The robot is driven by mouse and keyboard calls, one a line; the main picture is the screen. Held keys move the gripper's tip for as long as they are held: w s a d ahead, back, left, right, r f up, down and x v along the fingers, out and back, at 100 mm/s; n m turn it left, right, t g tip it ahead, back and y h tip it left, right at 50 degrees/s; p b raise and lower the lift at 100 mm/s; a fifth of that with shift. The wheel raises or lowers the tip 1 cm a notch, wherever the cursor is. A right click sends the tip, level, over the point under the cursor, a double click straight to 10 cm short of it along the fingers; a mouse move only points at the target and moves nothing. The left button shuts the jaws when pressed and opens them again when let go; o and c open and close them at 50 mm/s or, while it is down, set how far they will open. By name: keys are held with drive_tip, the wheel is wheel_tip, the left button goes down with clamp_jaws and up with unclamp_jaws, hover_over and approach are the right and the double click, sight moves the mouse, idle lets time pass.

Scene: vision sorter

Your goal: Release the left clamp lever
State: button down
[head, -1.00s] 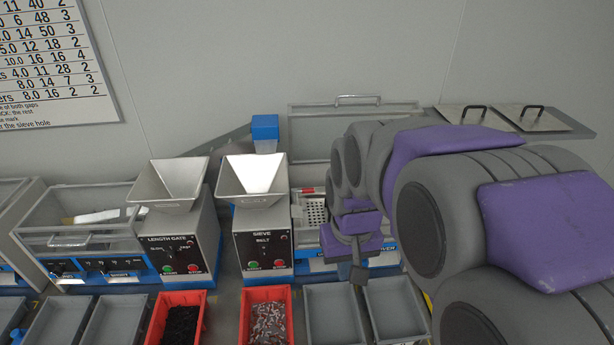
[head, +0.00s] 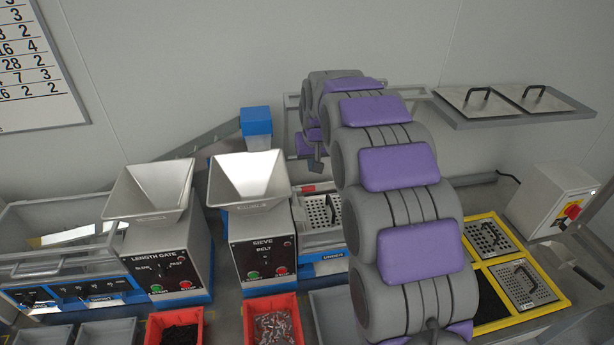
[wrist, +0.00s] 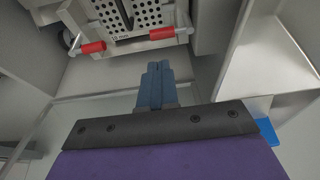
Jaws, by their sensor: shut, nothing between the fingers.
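Two red-handled clamp levers sit at the edge of a perforated sieve plate (wrist: 130,15) in the wrist view. The lever on the left of that picture (wrist: 92,47) and the lever on its right (wrist: 162,33) flank the plate's "10 mm" label. My gripper (wrist: 154,68) is shut and empty, its blue-grey fingers pointing toward the levers, apart from both in the picture. In the head view, my gripper (head: 316,165) hangs above and behind the sieve plate (head: 320,210). One small red handle (head: 308,189) shows there; my arm hides part of this machine.
The sieve hopper (head: 248,180) and the length gate hopper (head: 150,190) stand left of my arm. Red bins (head: 273,318) line the front. A yellow-framed tray (head: 478,262) and a control box with a red switch (head: 550,200) stand at right. A shelf (head: 515,110) juts from the wall.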

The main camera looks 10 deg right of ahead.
drive_tip(key=shift+w+d+f, duration=0.15)
drive_tip(key=shift+w+d, duration=0.15)
drive_tip(key=shift+w, duration=0.5)
drive_tip(key=b+x, duration=0.2)
drive_tip(key=x, duration=0.8)
drive_tip(key=shift+s+a+m, duration=0.1)
drive_tip(key=shift+m, duration=0.2)
